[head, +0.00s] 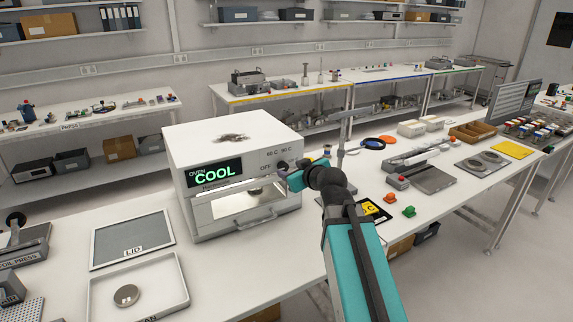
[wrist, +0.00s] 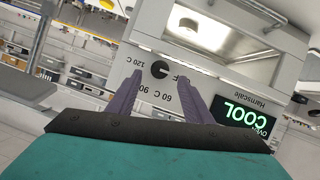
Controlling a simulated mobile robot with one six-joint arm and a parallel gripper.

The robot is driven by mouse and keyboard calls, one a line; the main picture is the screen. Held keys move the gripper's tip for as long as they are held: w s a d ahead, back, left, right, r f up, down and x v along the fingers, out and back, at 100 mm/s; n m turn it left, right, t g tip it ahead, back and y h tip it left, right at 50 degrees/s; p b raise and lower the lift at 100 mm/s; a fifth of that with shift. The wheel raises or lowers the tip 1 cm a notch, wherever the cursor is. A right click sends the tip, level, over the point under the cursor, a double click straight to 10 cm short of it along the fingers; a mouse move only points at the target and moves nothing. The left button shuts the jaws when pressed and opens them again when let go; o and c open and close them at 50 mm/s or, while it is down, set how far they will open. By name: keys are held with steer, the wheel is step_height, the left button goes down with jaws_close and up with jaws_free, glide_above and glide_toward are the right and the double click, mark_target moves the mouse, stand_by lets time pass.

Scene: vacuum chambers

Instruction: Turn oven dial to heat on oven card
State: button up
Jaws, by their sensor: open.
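The white oven (head: 232,205) stands on the bench with a lit display (head: 214,173) reading COOL. Marks for OFF, 60 C and 90 C show on its front; the wrist view also shows 120 C. The dark round dial (wrist: 160,70) sits among these marks, in the wrist view just beyond and between my fingertips. My gripper (head: 288,172) is open at the oven's right front; its purple fingers (wrist: 160,80) point at the dial without visibly holding it.
A grey lid (head: 131,239) and a pan (head: 160,279) holding a round metal piece lie left of the oven. The oven door handle (head: 255,217) juts forward below.

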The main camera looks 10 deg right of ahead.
mark_target(285, 168)
steer(key=shift+p+x, duration=0.65)
steer(key=shift+x, duration=2.1)
steer(key=c, duration=1.1)
steer(key=shift+o, duration=0.2)
